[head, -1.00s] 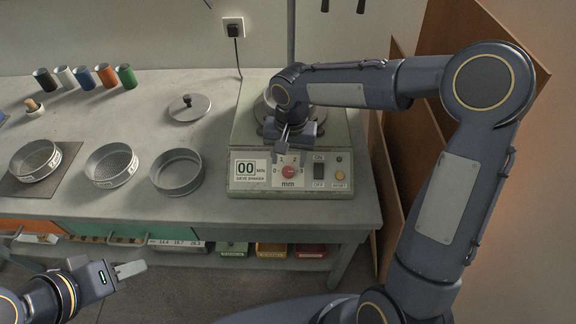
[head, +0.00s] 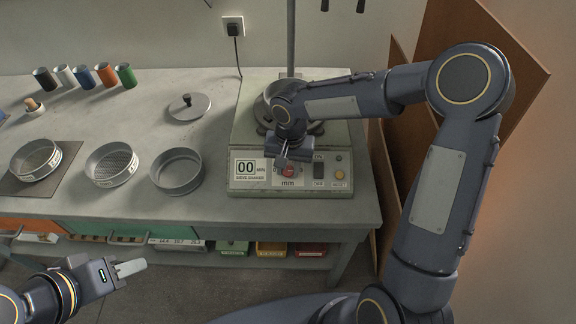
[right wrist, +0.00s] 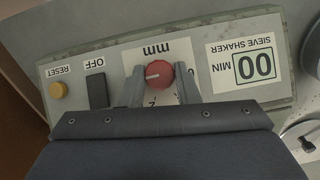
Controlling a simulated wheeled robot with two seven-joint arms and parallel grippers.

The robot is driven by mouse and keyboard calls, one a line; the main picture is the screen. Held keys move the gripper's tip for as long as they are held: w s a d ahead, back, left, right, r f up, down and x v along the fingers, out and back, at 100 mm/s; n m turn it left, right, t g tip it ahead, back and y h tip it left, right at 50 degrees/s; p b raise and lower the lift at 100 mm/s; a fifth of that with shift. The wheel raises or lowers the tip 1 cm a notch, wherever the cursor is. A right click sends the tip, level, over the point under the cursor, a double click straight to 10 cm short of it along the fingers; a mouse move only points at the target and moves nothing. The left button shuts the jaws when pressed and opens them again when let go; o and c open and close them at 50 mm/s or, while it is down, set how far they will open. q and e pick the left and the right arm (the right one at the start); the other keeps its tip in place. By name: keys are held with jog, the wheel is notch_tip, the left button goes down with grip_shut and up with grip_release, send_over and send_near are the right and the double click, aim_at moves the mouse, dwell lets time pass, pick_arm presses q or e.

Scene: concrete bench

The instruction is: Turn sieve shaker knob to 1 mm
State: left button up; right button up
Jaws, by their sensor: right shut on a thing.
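The sieve shaker (head: 245,150) stands at the bench's right end, with a timer reading 00 MIN on its front panel. The red knob (head: 289,171) sits on the mm dial and shows in the right wrist view (right wrist: 160,75), upside down. Its white mark points to the left of that picture, toward the OFF switch side. My right gripper (head: 283,166) is shut on the knob, one finger on each side in the wrist view (right wrist: 159,82). The fingers hide most dial numbers; a 2 is partly visible. My left gripper (head: 130,267) is low at the front left, apart from the bench.
Beside the knob are the OFF switch (right wrist: 97,90) and yellow RESET button (right wrist: 59,90). Sieves (head: 177,171), a lid (head: 188,106) and several coloured cups (head: 104,75) stand to the left. A brown board (head: 480,60) is behind my right arm.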

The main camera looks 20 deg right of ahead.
jog(key=shift+n, duration=0.3)
jog(key=n+h, duration=0.1)
jog(key=n+h+b, duration=0.1)
jog(key=n, duration=0.1)
jog(key=n+h, duration=0.1)
jog(key=shift+a+n, duration=0.3)
jog(key=shift+n, duration=0.1)
jog(key=n+h+b, duration=0.1)
jog(key=n, duration=0.1)
jog(key=n+h, duration=0.2)
jog(key=shift+a+f+n+t+b, duration=0.15)
jog(key=shift+n+t+b, duration=0.15)
jog(key=shift+n+b, duration=0.1)
jog(key=n+t, duration=0.1)
jog(key=n, duration=0.1)
jog(key=n+h+b, duration=0.1)
jog(key=n, duration=0.1)
jog(key=n+t+h+b, duration=0.1)
jog(key=n, duration=0.1)
jog(key=shift+s+a+f+t, duration=0.1)
jog(key=shift+s+f+t, duration=0.05)
jog(key=shift+s+t, duration=0.15)
jog(key=n+t+h+b, duration=0.1)
jog(key=n+t, duration=0.1)
jog(key=n, duration=0.3)
jog(key=shift+s+t+b, duration=0.1)
jog(key=shift+t+b, duration=0.2)
jog(key=shift+b, duration=0.05)
jog(key=shift+n, duration=0.3)
